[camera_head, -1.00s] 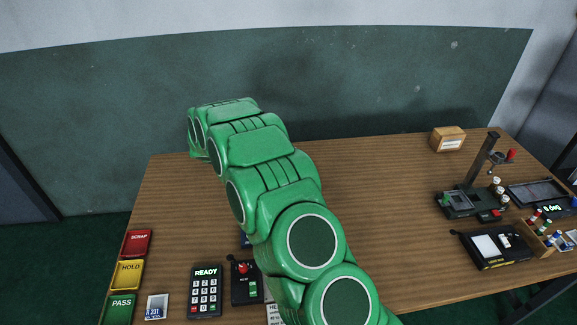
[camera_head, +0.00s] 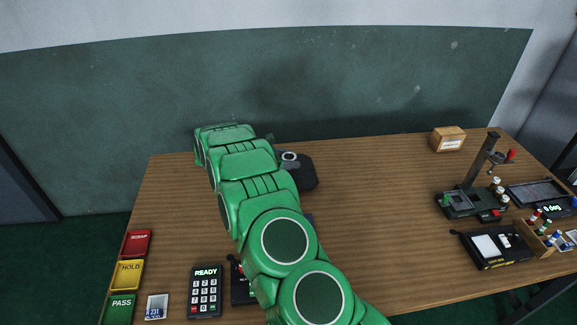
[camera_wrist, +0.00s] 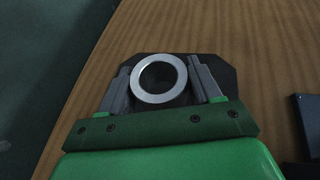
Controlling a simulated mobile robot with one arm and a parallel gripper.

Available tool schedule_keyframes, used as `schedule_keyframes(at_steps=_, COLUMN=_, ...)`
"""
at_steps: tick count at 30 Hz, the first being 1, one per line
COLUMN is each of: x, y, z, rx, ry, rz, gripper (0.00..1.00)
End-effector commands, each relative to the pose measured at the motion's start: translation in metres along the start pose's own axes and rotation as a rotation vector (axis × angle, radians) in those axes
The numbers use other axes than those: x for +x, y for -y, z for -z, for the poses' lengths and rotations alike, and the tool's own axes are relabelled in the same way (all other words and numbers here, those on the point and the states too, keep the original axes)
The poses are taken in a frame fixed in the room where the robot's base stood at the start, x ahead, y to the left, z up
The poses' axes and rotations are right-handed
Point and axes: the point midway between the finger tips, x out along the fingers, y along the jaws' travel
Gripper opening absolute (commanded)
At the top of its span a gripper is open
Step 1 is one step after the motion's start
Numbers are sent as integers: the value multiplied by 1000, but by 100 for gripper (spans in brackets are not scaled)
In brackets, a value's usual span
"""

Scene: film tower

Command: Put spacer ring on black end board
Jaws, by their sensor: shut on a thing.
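The spacer ring (camera_wrist: 156,98) is a silver ring held between the two grey fingers of my gripper (camera_wrist: 162,72), which is shut on it. In the head view the ring (camera_head: 289,154) shows just right of my green arm. The black end board (camera_wrist: 226,76) is a dark plate with cut corners, seen behind the ring and fingers in the wrist view. In the head view the board (camera_head: 304,178) lies on the table, partly covered by my arm. The ring is over the board; I cannot tell whether they touch.
The wooden table (camera_head: 370,200) is clear right of the board. A dark stand (camera_head: 470,200), a light box (camera_head: 490,248) and a small cardboard box (camera_head: 448,139) stand at the right. Red, yellow and green trays (camera_head: 127,274) and a keypad (camera_head: 205,290) are at the left front.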

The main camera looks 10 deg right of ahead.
Motion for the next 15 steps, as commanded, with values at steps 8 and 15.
schedule_keyframes(at_steps=8, x=10, y=-2, z=25, rx=-1, ry=0, rz=-2, gripper=28)
schedule_keyframes(at_steps=15, x=13, y=-2, z=30, rx=0, ry=0, rz=0, gripper=28)
